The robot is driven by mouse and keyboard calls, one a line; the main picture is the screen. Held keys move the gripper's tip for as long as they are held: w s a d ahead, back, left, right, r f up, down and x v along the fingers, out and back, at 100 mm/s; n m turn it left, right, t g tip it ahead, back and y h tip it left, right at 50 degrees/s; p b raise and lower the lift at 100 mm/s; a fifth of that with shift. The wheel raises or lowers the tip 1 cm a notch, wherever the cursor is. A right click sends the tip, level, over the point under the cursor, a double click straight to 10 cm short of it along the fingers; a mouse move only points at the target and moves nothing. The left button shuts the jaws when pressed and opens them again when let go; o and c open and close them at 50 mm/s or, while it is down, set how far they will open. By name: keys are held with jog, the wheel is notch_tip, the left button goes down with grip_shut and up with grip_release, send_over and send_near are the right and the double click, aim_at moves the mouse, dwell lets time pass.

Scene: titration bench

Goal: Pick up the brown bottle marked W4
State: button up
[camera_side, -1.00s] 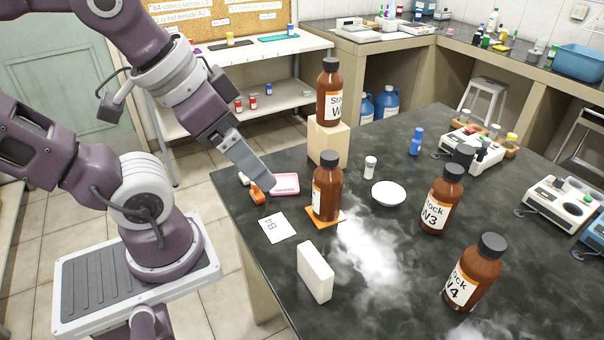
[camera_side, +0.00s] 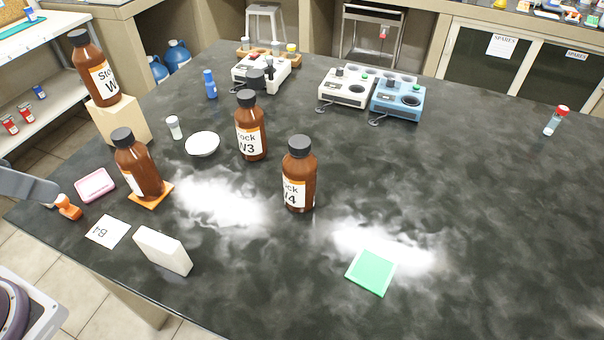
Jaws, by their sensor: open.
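The brown bottle marked W4 (camera_side: 299,178) stands upright on the dark bench near the middle of the view. It has a black cap and a white and orange label. My gripper (camera_side: 50,194) shows only in part at the left edge, seen side-on, with its tip by a small orange object (camera_side: 69,208). It is open with nothing seen in it, and is far to the left of W4. The brown bottle marked W3 (camera_side: 250,130) stands just behind and left of W4.
Another brown bottle (camera_side: 138,165) stands on an orange mat, and one (camera_side: 95,70) on a beige block (camera_side: 120,122). A white block (camera_side: 162,251), white dish (camera_side: 202,144) and pink tray (camera_side: 95,185) lie left. A green square (camera_side: 371,272) lies front right. The right side is largely clear.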

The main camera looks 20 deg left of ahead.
jog(key=shift+o, duration=0.4)
notch_tip(320, 180, up, 6)
jog(key=w+a+t+y, duration=0.1)
jog(key=w+t+y, duration=0.1)
jog(key=w, duration=0.8)
jog(key=m+t+h, duration=0.2)
jog(key=m+h, duration=0.7)
jog(key=h, duration=0.2)
send_over(286, 174)
jog(key=f, duration=2.5)
jog(key=shift+s+a, duration=0.15)
jog(key=shift+s, duration=0.1)
jog(key=x, duration=0.7)
jog(key=shift+w+a+r, duration=0.15)
jog(key=shift+w+a, duration=0.15)
grip_shut()
